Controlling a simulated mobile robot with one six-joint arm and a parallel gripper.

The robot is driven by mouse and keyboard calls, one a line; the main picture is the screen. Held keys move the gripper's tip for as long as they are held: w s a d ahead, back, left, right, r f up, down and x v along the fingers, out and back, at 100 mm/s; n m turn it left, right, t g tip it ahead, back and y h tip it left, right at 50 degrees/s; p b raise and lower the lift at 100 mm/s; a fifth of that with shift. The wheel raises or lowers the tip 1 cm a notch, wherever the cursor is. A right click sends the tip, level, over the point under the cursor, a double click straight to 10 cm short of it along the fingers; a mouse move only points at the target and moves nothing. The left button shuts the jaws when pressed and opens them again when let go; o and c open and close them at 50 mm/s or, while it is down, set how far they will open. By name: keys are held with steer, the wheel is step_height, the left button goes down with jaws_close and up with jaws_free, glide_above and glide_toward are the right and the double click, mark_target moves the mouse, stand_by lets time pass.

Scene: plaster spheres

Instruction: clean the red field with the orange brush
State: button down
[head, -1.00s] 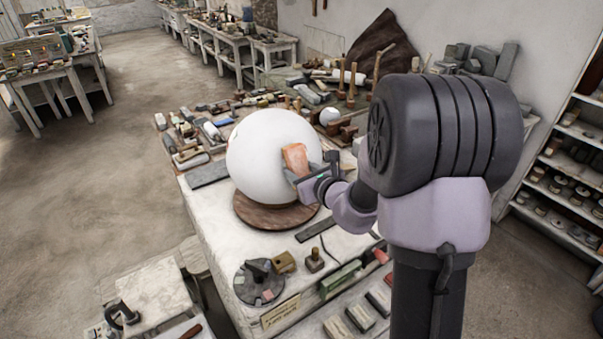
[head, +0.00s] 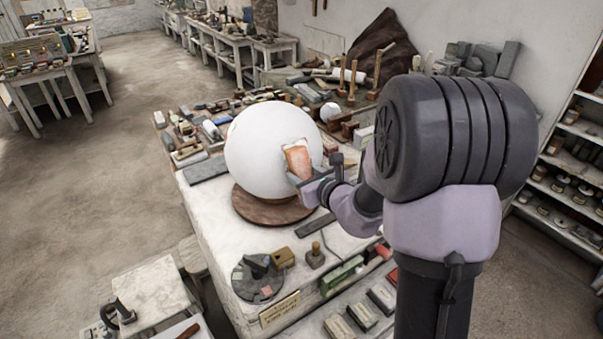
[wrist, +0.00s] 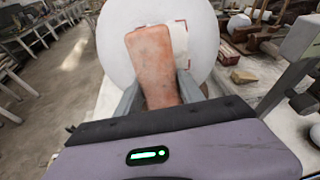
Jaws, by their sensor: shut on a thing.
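The large white plaster sphere (head: 262,155) rests on a round brown base (head: 268,207) at the table's near end. My gripper (head: 303,180) is at its right side, shut on the orange brush (head: 297,160). The brush stands up from the jaws against or very near the sphere; contact cannot be told. In the wrist view, the brush (wrist: 152,62) covers the middle of the sphere (wrist: 115,45). A pale patch with a thin red outline, seemingly the red field (wrist: 180,38), shows to the brush's right; the brush hides part of it.
The white table (head: 225,235) holds a grey disc (head: 258,280), small blocks and several tools around the sphere. A smaller white ball (head: 330,112) and upright wooden-handled tools stand behind. Shelves (head: 570,150) are at right. Open floor (head: 90,190) lies left.

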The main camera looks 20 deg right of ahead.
mark_target(301, 159)
steer(key=shift+w+a+r+p, duration=0.1)
steer(key=shift+w+r+p, duration=0.15)
steer(key=shift+r+p, duration=0.4)
steer(key=shift+w+a+r+p, duration=0.1)
steer(key=shift+w+r+p, duration=0.1)
steer(key=shift+r+p, duration=0.5)
steer(key=shift+w+a+r+p, duration=0.1)
steer(key=shift+w+r+p, duration=0.15)
steer(key=shift+r+p, duration=0.4)
steer(key=f+b, duration=0.2)
steer(key=shift+s+d+b, duration=0.15)
steer(key=shift+s+b, duration=0.15)
steer(key=shift+b, duration=0.1)
steer(key=shift+s+d+f+b, duration=0.1)
steer(key=shift+s+f+b, duration=0.15)
steer(key=shift+f+b, duration=0.35)
steer(key=shift+s+d+f+b, duration=0.1)
steer(key=shift+s+f+b, duration=0.1)
steer(key=shift+f+b, duration=0.35)
steer(key=shift+r, duration=0.2)
steer(key=r+p, duration=0.2)
steer(key=shift+s+a+r, duration=0.1)
steer(key=shift+s+r, duration=0.2)
steer(key=shift+r, duration=0.05)
steer(key=shift+s+f, duration=0.1)
